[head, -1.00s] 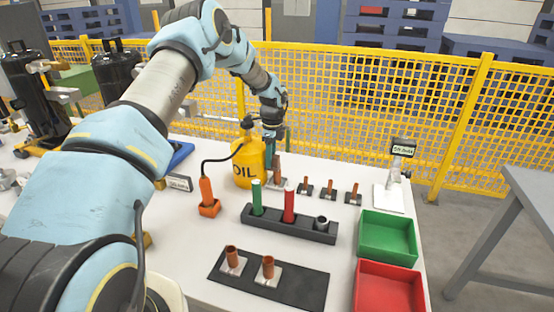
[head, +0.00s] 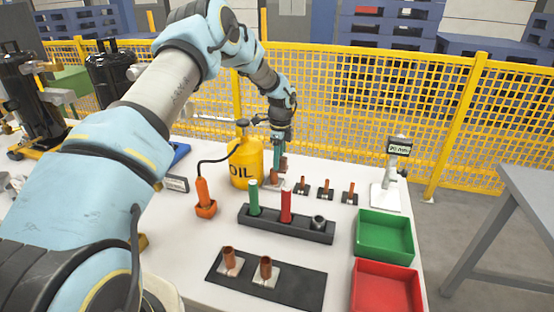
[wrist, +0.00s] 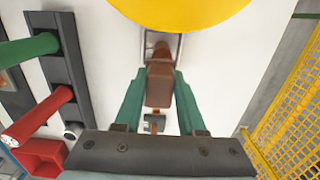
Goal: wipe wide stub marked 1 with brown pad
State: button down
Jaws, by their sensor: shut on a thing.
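My gripper (head: 278,152) is shut on a brown pad (wrist: 159,88), held between its two green fingers in the wrist view. In the head view the pad (head: 283,163) is just beside the oil can. A copper-brown stub (head: 273,177) on a small plate stands directly by the pad. In the wrist view this stub (wrist: 160,51) is at the pad's far end, partly hidden. I cannot tell whether they touch. No mark "1" is readable.
The yellow oil can (head: 246,165) is close to my gripper. Three thin stubs, the nearest one (head: 302,184) first, stand to the right. A black rack (head: 300,226) with green and red handles is in front. Green (head: 385,237) and red (head: 386,289) bins are at right.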

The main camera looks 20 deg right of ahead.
jog(key=shift+w+r+p, duration=0.1)
jog(key=shift+r+p, duration=1.2)
jog(key=shift+r, duration=1.5)
jog(key=shift+r, duration=0.1)
jog(key=shift+r+p, duration=0.9)
jog(key=shift+r, duration=0.5)
